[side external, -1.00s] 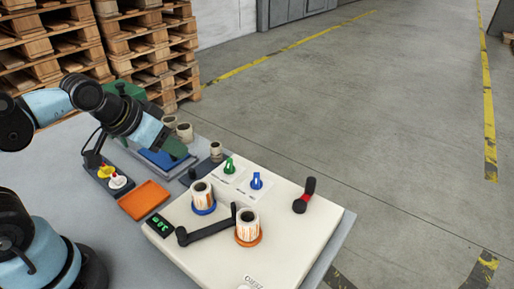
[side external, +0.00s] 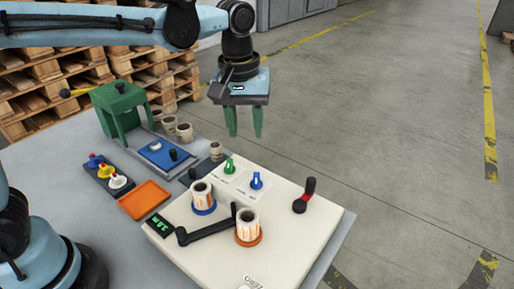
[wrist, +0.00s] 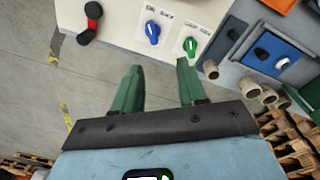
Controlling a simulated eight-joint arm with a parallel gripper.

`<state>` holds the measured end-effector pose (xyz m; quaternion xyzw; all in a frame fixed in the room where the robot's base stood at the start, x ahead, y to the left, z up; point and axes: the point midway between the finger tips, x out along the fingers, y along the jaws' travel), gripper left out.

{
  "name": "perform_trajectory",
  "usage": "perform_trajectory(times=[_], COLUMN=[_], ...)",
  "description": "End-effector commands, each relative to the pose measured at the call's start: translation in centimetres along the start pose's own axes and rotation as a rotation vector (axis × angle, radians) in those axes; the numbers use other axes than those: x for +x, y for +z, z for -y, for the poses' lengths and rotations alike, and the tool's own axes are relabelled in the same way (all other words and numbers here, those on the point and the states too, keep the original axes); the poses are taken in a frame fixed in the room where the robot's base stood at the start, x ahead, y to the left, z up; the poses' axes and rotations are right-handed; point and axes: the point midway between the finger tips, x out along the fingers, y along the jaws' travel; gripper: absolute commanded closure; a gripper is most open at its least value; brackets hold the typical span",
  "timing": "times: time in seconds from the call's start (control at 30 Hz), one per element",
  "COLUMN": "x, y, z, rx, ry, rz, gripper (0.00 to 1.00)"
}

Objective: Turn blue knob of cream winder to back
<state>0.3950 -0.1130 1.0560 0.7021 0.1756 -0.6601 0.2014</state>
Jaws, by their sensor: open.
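The cream winder (side external: 292,222) stands on the table's right part. Its blue knob (side external: 256,181) sits on a white label plate near the back edge, with a green knob (side external: 228,166) to its left. The blue knob has a pale pointer mark. It also shows in the wrist view (wrist: 152,31), with the green knob (wrist: 190,46) to its right there. My gripper (side external: 245,136) is open and empty, with green fingers pointing down. It hangs above and behind the two knobs, apart from them. In the wrist view my gripper (wrist: 158,67) has its fingers below the knobs.
On the winder stand two label rolls (side external: 203,196), a black arm (side external: 205,232), a red-black crank (side external: 305,195) and a green display (side external: 158,224). Left are an orange tray (side external: 145,199), a knob strip (side external: 105,174), a blue-topped unit (side external: 165,153) and a green stand (side external: 120,106).

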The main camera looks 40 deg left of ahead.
Motion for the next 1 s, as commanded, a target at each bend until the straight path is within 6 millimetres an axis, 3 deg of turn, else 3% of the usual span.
perform_trajectory(times=[0.1, 0.37, 1.0], x=[0.5, 1.6, 11.3], y=[0.0, 0.1, 0.6], z=[-1.5, -2.1, -1.6], rx=[-0.044, -0.073, -0.071], ry=[-0.034, -0.055, -0.053], rz=[0.031, 0.047, 0.046], gripper=[0.58, 0.58, 0.58])
